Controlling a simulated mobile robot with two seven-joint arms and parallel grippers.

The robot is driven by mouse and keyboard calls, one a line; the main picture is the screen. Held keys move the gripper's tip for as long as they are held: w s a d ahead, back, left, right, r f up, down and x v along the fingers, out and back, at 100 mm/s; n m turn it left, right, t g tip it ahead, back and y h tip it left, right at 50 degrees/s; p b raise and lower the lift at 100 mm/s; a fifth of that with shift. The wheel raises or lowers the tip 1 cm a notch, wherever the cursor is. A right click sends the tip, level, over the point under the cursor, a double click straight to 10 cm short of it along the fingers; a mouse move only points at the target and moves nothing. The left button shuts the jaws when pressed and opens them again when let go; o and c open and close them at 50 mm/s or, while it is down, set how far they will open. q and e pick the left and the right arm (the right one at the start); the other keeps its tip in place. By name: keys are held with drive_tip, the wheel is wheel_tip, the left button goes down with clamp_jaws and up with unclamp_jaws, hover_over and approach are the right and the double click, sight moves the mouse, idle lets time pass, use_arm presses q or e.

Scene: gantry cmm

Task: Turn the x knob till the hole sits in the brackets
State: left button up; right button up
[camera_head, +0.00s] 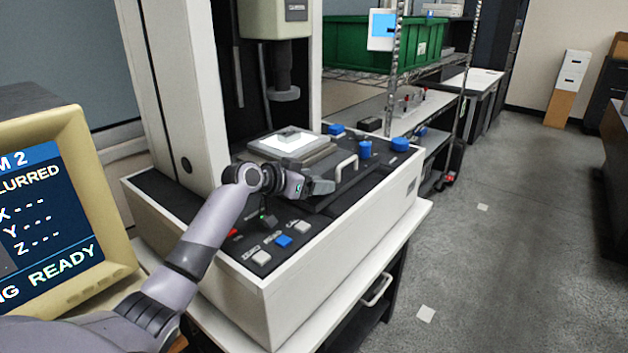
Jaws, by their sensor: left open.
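The measuring machine (330,255) stands in the middle, with a pale stage plate (291,141) under its dark probe column (284,80). Blue knobs stand right of the stage: a tall one (365,149), one at the right edge (400,145) and one farther back (336,128). I cannot tell which is the x knob. The yellowed monitor (98,190) at left shows dashes after X, Y and Z; its left part is cut off, and no hole or brackets show. My left gripper (322,187) is open and empty over the machine's front, short of the knobs. My right gripper is out of view.
A silver handle (346,167) stands between my left gripper and the tall knob. Push buttons, one blue (283,241), lie below my left wrist. A wire rack with a green bin (350,45) stands behind.

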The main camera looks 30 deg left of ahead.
use_arm(q)
drive_tip(key=shift+w+f, duration=0.1)
drive_tip(key=shift+w, duration=0.1)
drive_tip(key=c, duration=1)
drive_tip(key=shift+o, duration=0.2)
drive_tip(key=shift+f+m+b, duration=0.15)
drive_tip(key=shift+m+b, duration=0.15)
drive_tip(key=shift+b, duration=0.4)
drive_tip(key=m+g+h+b, duration=0.1)
drive_tip(key=m+h+b, duration=0.1)
drive_tip(key=h+b, duration=0.1)
drive_tip(key=shift+f+b, duration=0.1)
drive_tip(key=shift+b, duration=0.65)
drive_tip(key=shift+m+g+h+b, duration=0.3)
drive_tip(key=shift+m+h+b, duration=0.1)
drive_tip(key=shift+m+h, duration=0.1)
drive_tip(key=shift+r+m+g+h+b, duration=0.2)
drive_tip(key=shift+m+g+h+b, duration=0.4)
drive_tip(key=shift+m+h+b, duration=0.2)
drive_tip(key=shift+m+g+h, duration=0.3)
drive_tip(key=shift+m, duration=0.1)
drive_tip(key=shift+m+g+h+b, duration=0.3)
drive_tip(key=shift+g+b, duration=0.1)
